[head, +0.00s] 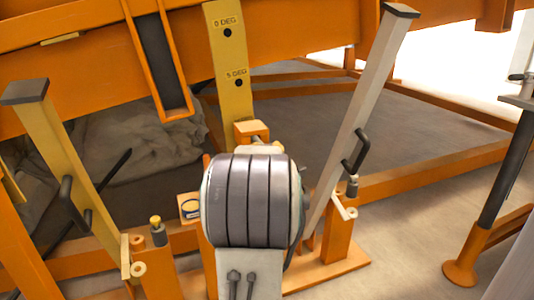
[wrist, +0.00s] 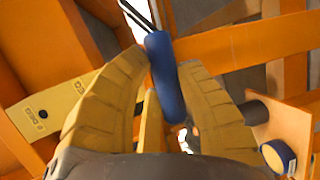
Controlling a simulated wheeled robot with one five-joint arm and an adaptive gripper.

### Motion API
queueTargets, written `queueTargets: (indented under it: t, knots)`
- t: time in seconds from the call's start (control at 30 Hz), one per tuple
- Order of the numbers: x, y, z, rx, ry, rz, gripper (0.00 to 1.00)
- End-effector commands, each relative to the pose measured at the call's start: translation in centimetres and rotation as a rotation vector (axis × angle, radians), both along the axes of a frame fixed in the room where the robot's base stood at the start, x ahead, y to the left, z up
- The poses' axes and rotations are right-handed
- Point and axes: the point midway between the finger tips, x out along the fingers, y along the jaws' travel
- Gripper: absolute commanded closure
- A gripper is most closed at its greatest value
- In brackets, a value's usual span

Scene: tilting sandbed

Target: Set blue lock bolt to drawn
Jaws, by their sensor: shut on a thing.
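The blue lock bolt shows in the wrist view as a blue handle (wrist: 165,75) on a thin dark rod. My gripper (wrist: 165,85) has its two ribbed yellow fingers on either side of this handle and is shut on it. In the head view my own grey arm hides the gripper and the bolt. The yellow plate with the 0 DEG and 5 DEG holes (head: 228,60) stands upright just behind my arm. Part of the same plate shows in the wrist view (wrist: 45,112). I cannot tell how far the bolt sits in a hole.
A tilted post with a black handle (head: 355,125) stands right of my arm, and a yellow one (head: 55,150) stands at the left. The orange frame (head: 90,55) crosses the back. A small blue-rimmed round disc (wrist: 277,157) is near the right finger. Clear floor (head: 400,240) lies at the right.

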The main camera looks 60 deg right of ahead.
Motion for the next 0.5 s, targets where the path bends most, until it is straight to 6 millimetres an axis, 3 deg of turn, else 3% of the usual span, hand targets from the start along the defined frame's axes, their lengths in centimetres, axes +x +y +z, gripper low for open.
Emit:
queueTargets:
  t: [0.03,0.07,0.33,0.5]
  knots:
    - [-0.09,0.0,-0.25,0.006,0.003,-0.001,1.0]
    - [-0.09,-0.01,-0.25,0.006,0.003,-0.001,0.65]
    - [-0.04,-0.02,-0.16,0.003,0.003,0.0,0.41]
    - [-0.02,-0.02,-0.11,0.001,0.002,0.0,0.4]
